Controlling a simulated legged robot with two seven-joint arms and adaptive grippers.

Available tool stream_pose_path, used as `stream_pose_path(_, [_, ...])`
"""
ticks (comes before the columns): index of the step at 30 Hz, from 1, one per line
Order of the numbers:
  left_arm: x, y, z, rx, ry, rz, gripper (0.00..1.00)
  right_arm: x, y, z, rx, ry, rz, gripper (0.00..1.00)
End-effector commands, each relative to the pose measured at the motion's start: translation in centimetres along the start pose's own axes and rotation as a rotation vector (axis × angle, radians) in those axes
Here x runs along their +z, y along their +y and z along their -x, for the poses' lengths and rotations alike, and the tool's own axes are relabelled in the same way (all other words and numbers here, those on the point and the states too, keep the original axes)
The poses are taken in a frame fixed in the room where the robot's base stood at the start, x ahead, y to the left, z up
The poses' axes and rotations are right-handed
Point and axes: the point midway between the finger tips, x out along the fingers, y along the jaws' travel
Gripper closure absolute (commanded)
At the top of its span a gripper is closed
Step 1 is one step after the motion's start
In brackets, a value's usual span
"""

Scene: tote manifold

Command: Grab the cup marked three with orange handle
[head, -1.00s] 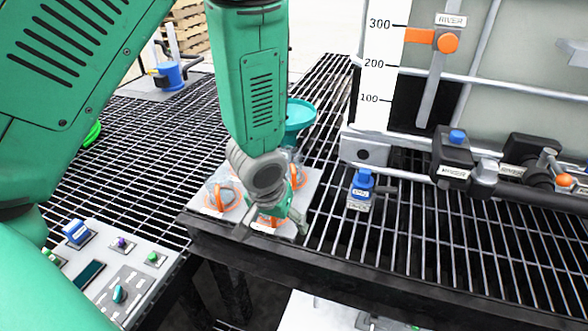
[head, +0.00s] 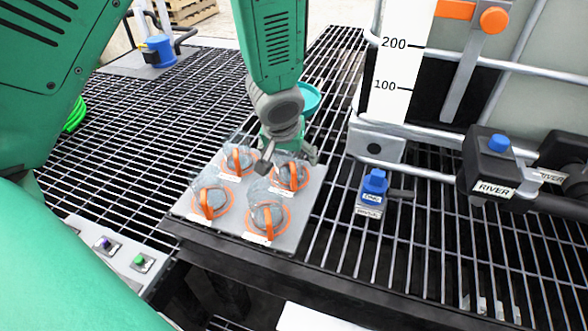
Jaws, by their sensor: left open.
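Several clear cups with orange handles stand on a light grey plate (head: 312,205): front left (head: 210,198), front right (head: 267,214), rear left (head: 238,158) and rear right (head: 291,174). White labels lie by them, but their markings are too small to read, so I cannot tell which cup is three. My left gripper (head: 287,160) is open, pointing down just above and behind the rear right cup, partly hiding it. I cannot tell whether it touches that cup. None of the cups is held. My right gripper is not in view.
The plate lies on a black grating (head: 130,125) near its front edge. A teal funnel-like bowl (head: 309,98) is behind the gripper. A blue-topped valve (head: 374,186) and a tank frame with a white scale (head: 398,75) stand to the right.

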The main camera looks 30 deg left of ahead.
Motion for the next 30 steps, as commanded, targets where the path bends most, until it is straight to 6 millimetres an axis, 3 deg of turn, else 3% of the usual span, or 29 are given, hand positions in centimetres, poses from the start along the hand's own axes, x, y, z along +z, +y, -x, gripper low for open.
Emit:
stream_pose_path(3, [0.0, -0.5, -2.4, 0.003, -0.005, 0.005, 0.18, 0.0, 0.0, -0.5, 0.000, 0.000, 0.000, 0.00])
stream_pose_path(11, [-0.1, -0.7, -4.3, 0.007, -0.005, 0.007, 0.18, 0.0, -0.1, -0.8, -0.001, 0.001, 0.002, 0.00])
stream_pose_path(18, [-0.3, 0.2, -7.6, -0.001, -0.002, 0.001, 0.18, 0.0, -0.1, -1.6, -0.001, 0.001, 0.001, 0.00])
stream_pose_path(28, [-0.5, -0.2, -8.4, 0.004, -0.003, 0.006, 0.18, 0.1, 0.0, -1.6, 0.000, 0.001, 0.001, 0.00])
stream_pose_path(29, [-0.5, -0.3, -8.4, 0.005, -0.003, 0.007, 0.25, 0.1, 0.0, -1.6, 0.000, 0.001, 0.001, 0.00])
stream_pose_path(30, [-0.5, -0.4, -8.5, 0.006, -0.004, 0.007, 0.39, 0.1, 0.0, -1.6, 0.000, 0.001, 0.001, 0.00])
